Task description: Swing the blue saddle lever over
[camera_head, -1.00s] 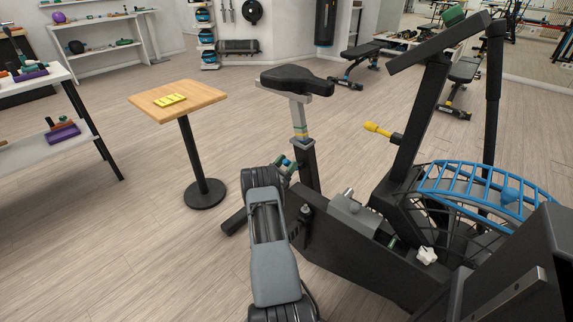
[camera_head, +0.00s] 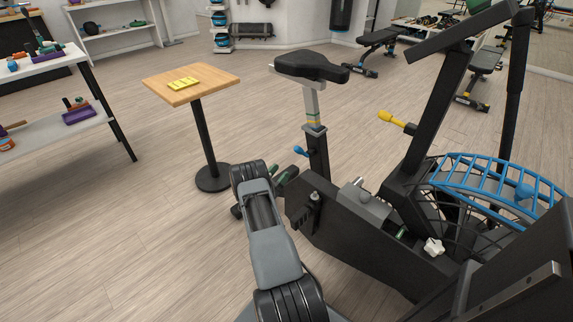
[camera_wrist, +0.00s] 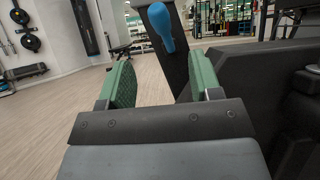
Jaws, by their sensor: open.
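The blue saddle lever (camera_head: 304,151) sticks out to the left from the seat post, just below its collar, under the black saddle (camera_head: 311,66) of the exercise bike. In the wrist view, the lever (camera_wrist: 161,27) appears as a blue rounded handle at the top centre, ahead of and above the finger gap. My gripper (camera_head: 288,174) is low beside the seat post, below the lever in the head view. Its green-padded fingers are apart with nothing between them in the wrist view (camera_wrist: 162,80). The lever appears clear of both fingers.
The bike's black frame (camera_head: 340,226) stands close on the right. A yellow-handled knob (camera_head: 392,119) and a blue wheel guard (camera_head: 490,180) are farther right. A wooden pedestal table (camera_head: 217,80) with a yellow item stands left. Open floor lies to the left.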

